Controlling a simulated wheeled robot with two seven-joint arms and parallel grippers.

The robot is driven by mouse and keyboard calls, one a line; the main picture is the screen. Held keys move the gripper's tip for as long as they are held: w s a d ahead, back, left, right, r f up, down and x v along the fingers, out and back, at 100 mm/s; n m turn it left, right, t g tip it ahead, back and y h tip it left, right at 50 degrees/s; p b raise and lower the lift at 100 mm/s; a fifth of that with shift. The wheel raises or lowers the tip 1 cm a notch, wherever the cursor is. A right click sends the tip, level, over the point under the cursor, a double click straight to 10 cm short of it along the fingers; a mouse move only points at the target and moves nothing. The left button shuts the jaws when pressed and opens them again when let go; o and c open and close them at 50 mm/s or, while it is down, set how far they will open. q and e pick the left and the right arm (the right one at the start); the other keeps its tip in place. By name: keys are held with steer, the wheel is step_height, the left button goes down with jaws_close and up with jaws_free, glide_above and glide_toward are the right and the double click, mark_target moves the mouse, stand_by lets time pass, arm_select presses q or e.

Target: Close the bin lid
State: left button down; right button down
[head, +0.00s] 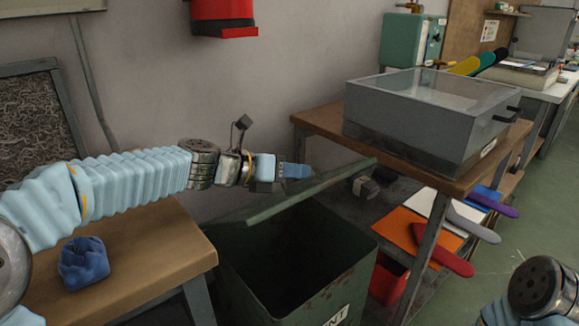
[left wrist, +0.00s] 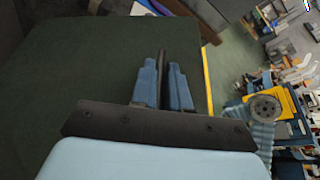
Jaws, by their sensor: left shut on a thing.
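The dark green bin (head: 300,275) stands on the floor between two wooden tables, with a white label on its front. Its green lid (head: 315,192) is raised and tilted above the opening, seen nearly edge-on in the head view. My left gripper (head: 298,171) is at the lid's upper edge. In the left wrist view its two blue fingers (left wrist: 164,85) are closed on the lid's thin edge, and the lid's flat green face (left wrist: 75,85) fills the left side. My right arm shows at the lower right of the head view, but its gripper is outside the picture.
A blue cloth (head: 84,262) lies on the left table (head: 165,250). A grey box with a clear top (head: 430,115) stands on the right table (head: 325,122). Coloured flat boards, one red (head: 442,250), stick out from the shelf below. Green floor is free at right.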

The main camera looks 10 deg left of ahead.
stand_by(0.3)
arm_select(q)
steer(key=c, duration=1.2)
jaws_free()
steer(key=p+v, duration=0.1)
steer(key=v, duration=1.3)
steer(key=shift+d+f, duration=0.1)
